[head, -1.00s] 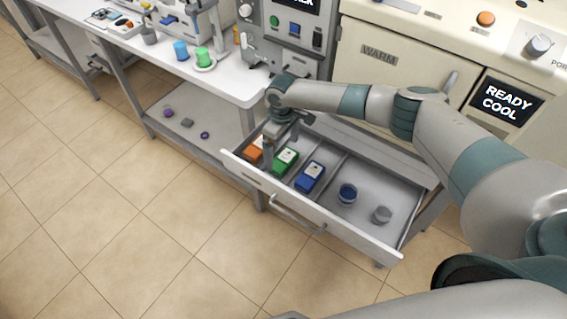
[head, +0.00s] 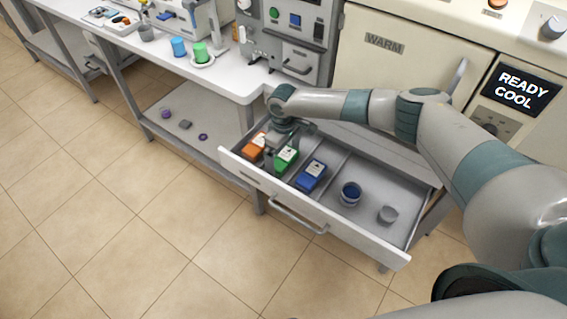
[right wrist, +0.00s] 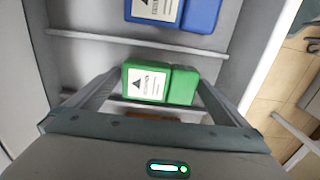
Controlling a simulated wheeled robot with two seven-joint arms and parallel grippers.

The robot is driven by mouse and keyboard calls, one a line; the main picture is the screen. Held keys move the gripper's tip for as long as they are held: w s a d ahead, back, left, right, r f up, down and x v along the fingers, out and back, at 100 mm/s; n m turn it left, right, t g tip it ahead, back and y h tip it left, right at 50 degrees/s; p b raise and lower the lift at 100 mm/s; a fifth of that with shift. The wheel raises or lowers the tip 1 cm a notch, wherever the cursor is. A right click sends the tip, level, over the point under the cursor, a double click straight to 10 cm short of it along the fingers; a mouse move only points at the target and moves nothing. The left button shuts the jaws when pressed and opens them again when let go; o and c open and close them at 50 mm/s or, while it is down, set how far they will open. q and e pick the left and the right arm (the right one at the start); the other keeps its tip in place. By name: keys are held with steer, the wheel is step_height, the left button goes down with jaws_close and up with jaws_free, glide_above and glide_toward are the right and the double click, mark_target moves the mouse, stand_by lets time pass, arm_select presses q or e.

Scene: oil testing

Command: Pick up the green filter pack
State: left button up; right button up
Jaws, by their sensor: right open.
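The green filter pack (head: 287,158) lies in the open drawer (head: 330,224), between the orange pack and the blue pack. It has a white label with a black triangle. My right gripper (head: 274,154) points down into the drawer at the green pack, its fingers partly hiding the orange pack beside it. In the right wrist view the open fingers stand to either side of the green pack (right wrist: 181,86), with gaps between. I cannot tell whether either finger touches it. My left gripper is out of view.
The orange pack (head: 253,147) and the blue pack (head: 312,175) sit in neighbouring compartments split by thin dividers. A blue-topped round container (head: 350,193) and a grey cup (head: 388,214) stand farther right in the drawer. The cabinet (head: 395,65) rises behind.

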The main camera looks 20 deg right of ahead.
mark_target(284, 158)
stand_by(0.4)
steer(key=c, duration=1)
steer(key=shift+r, duration=0.1)
step_height(284, 158, up, 10)
steer(key=p, duration=0.9)
steer(key=shift+p, duration=0.35)
